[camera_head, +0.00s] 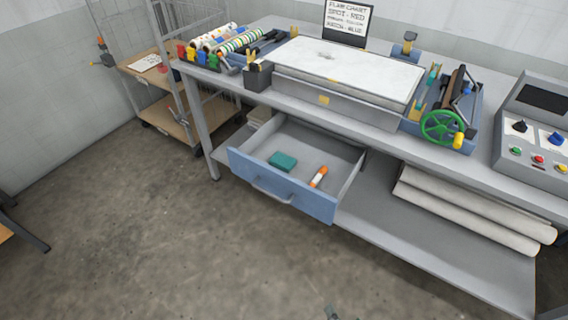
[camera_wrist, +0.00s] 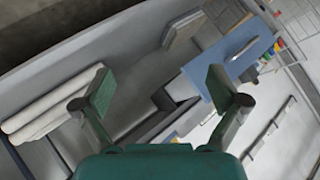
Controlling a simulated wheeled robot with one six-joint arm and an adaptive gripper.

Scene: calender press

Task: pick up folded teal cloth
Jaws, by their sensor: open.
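The folded teal cloth (camera_head: 283,161) lies flat inside the open blue drawer (camera_head: 285,195), in its left part, in the head view. An orange-and-white marker-like item (camera_head: 318,177) lies to its right in the drawer. My gripper (camera_wrist: 161,92) shows in the wrist view with its two green-padded fingers wide apart and nothing between them. The drawer's blue front (camera_wrist: 232,62) shows beyond the right finger there. I cannot make out the cloth in the wrist view, and the gripper is not clearly visible in the head view.
The drawer hangs open under a grey bench (camera_head: 365,113) bearing a press with a green handwheel (camera_head: 442,128). Pale rolls (camera_head: 470,210) lie on the lower shelf at right. A control box (camera_head: 535,135) stands at far right.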

